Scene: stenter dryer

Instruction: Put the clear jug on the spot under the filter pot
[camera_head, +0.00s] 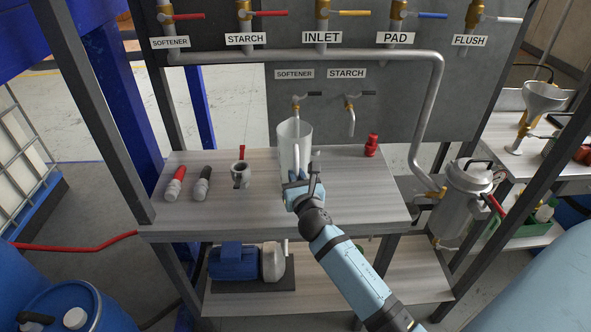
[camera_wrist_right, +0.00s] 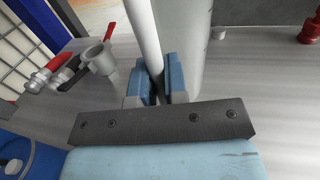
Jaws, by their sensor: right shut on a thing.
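The clear jug (camera_head: 293,145) stands upright on the upper bench top, below the softener tap. Its pale handle (camera_wrist_right: 145,40) and wall (camera_wrist_right: 184,35) fill the top middle of the right wrist view. My right gripper (camera_head: 300,180) is in front of the jug and shut on its handle; the fingers also show in the wrist view (camera_wrist_right: 161,82). The filter pot (camera_head: 462,200), a metal vessel with a lid, is at the right beyond the bench's right end. I cannot make out a marked spot under it. My left gripper is out of view.
A grey valve fitting (camera_head: 240,174), two hose couplings (camera_head: 203,184) and a red fitting (camera_head: 371,146) are on the bench (camera_head: 350,200). A grey pipe (camera_head: 430,110) drops between the bench and the pot. A blue pump (camera_head: 233,262) is on the lower shelf; its right part (camera_head: 415,280) is clear.

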